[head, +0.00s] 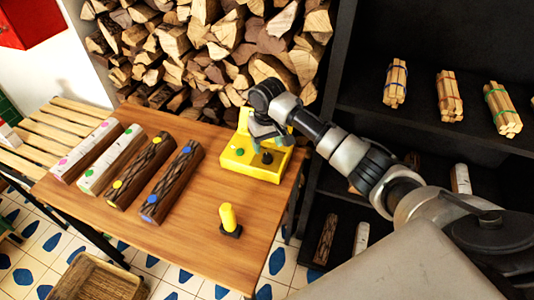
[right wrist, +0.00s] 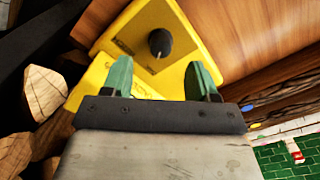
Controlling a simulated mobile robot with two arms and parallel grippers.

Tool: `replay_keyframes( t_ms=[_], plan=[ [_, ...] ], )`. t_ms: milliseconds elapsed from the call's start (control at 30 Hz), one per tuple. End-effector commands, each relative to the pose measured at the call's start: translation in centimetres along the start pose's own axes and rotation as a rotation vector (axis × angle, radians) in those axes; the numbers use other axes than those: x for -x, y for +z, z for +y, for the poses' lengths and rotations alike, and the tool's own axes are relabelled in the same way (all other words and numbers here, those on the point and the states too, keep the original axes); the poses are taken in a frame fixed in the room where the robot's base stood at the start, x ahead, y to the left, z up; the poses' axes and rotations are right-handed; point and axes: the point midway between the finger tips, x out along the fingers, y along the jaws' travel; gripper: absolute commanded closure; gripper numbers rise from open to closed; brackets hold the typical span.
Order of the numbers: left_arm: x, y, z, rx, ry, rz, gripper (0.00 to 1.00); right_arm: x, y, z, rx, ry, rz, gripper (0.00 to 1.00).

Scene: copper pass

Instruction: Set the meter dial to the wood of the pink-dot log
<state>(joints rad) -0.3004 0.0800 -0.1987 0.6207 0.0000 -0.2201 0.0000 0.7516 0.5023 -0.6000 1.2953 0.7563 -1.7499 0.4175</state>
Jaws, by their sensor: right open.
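The yellow meter (head: 233,165) stands at the back right of the wooden table, with a black dial knob (head: 267,158) on its face. My right gripper (head: 270,140) is over the meter. In the right wrist view its two green fingertips (right wrist: 161,78) are open and apart. The knob (right wrist: 160,42) shows beyond them, roughly centred between them, and nothing is gripped. The dial's small markings are too blurred to read. The pink-dot log (head: 88,150) lies leftmost on the table, with whitish bark. My left gripper is out of view.
Beside it lie a whitish green-dot log (head: 112,160) and dark yellow-dot (head: 140,172) and blue-dot (head: 172,182) logs. A yellow peg on a black base (head: 228,217) stands near the front. Stacked firewood is behind; a dark shelf (head: 370,105) with stick bundles is right.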

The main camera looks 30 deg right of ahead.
Motion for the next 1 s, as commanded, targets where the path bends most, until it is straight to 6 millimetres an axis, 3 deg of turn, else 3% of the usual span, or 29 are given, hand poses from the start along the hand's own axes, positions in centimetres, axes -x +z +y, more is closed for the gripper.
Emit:
replay_keyframes(
  t_ms=[100, 300, 667, 1000],
  plan=[
    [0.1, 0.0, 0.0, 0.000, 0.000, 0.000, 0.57, -2.3, 0.1, 0.0, 0.000, 0.000, -0.004, 0.41],
    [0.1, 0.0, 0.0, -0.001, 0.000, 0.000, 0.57, -4.6, 0.0, -0.1, 0.001, -0.001, -0.001, 0.41],
    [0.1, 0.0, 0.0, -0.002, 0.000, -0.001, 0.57, -5.2, 0.0, -0.1, 0.002, 0.000, 0.001, 0.41],
    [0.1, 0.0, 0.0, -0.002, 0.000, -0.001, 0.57, -5.2, 0.0, -0.1, 0.002, 0.000, 0.001, 0.90]
  ],
)
